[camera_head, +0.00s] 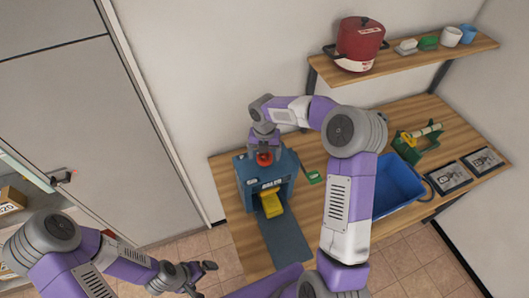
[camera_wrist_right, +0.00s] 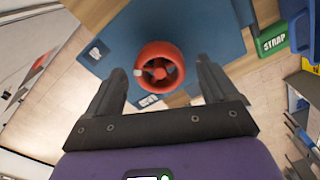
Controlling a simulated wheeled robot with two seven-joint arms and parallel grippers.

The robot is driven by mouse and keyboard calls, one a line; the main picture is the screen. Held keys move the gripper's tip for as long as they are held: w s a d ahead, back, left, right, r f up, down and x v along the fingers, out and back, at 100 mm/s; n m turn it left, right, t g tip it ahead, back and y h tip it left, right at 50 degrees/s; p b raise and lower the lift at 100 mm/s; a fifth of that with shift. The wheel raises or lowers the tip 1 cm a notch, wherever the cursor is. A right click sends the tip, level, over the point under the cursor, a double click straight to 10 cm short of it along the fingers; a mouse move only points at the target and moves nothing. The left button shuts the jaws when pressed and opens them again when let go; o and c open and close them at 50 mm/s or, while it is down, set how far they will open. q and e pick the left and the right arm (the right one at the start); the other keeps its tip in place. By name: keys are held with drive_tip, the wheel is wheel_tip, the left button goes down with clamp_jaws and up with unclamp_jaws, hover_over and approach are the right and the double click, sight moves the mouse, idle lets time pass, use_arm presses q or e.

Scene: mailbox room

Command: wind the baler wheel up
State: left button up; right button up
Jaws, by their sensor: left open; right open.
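The baler (camera_head: 266,183) is a blue box on the wooden table with a red wheel (camera_head: 264,158) on its top. In the right wrist view the red wheel (camera_wrist_right: 160,68) has spokes and a small pale knob on its left rim. My right gripper (camera_wrist_right: 162,60) is open, pointing down over the wheel, with one finger on each side and gaps visible. In the head view my right gripper (camera_head: 264,147) hides part of the wheel. A yellow block (camera_head: 271,203) sits in the baler's front opening. My left gripper (camera_head: 202,275) is open and empty, low in front of the table.
A blue flap (camera_head: 283,238) extends in front of the baler. A green strap box (camera_head: 313,177) lies to its right. A blue bin (camera_head: 397,187), a green dispenser (camera_head: 419,145) and dark panels (camera_head: 451,179) are further right. A red pot (camera_head: 360,42) stands on the shelf above.

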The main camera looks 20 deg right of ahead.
sight(265, 156)
wheel_tip(265, 156, up, 8)
drive_tip(key=shift+f+b, duration=0.2)
drive_tip(key=shift+b, duration=0.15)
idle(0.5)
